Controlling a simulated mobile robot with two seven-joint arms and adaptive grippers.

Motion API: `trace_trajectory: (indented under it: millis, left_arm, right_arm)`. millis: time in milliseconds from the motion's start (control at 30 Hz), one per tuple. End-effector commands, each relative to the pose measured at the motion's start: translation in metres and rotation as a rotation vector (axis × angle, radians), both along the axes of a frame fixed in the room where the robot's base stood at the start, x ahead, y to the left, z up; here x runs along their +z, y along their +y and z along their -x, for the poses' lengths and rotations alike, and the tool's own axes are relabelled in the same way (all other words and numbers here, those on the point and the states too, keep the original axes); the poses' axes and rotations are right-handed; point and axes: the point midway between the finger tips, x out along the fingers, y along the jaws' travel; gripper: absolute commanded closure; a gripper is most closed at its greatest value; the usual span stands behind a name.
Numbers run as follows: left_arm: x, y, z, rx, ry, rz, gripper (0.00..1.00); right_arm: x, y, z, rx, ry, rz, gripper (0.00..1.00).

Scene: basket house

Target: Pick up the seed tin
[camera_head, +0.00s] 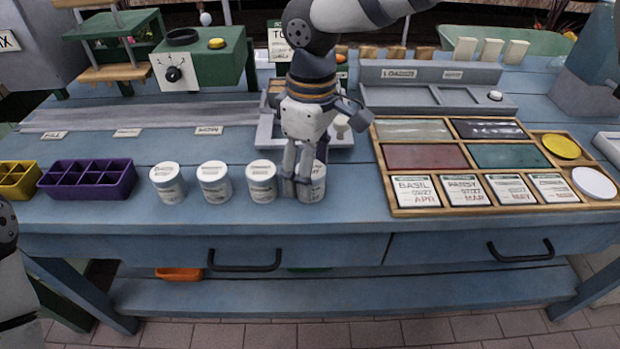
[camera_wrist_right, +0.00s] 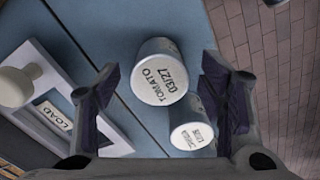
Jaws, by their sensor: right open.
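Several white round seed tins stand in a row along the front of the blue bench, including a left one (camera_head: 167,186), a second (camera_head: 214,184) and a third (camera_head: 261,184). The rightmost tin (camera_head: 318,184) is partly hidden behind my right gripper (camera_head: 302,190). My right gripper is open and points down at that tin. In the right wrist view, a tin marked TOMATO 03/27 (camera_wrist_right: 162,75) lies between the open fingers, with gaps beside it. Another tin (camera_wrist_right: 192,132) shows below it, its label unclear. My left gripper is out of view.
A purple compartment box (camera_head: 88,182) and a yellow one (camera_head: 14,181) stand left of the tins. A wooden seed-packet tray (camera_head: 392,200) lies to the right. A grey tray (camera_head: 264,135) sits close behind my right gripper. Drawers with dark handles are below.

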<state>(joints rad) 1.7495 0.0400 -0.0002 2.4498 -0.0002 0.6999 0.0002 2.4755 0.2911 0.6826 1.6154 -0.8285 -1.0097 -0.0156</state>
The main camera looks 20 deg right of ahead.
Motion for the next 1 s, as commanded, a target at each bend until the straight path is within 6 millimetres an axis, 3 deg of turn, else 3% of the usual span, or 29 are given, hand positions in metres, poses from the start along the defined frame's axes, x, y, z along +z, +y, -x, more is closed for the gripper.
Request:
trace_trajectory:
  millis: [100,300,533,867,1000]
  left_arm:
    - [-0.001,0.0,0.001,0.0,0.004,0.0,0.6]
    - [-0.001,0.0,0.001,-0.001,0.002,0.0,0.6]
    - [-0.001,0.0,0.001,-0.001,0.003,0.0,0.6]
    - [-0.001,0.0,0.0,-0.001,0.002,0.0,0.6]
    - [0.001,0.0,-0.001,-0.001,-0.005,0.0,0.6]
  right_arm:
    - [-0.012,0.0,0.0,0.0,0.0,-0.001,0.36]
    - [-0.012,0.0,0.0,0.0,-0.002,-0.001,0.36]
    - [-0.012,0.0,0.0,0.0,-0.002,-0.001,0.88]
    - [-0.01,0.0,0.0,0.0,-0.003,0.0,0.89]
    - [0.007,0.0,-0.001,-0.001,-0.006,0.0,0.89]
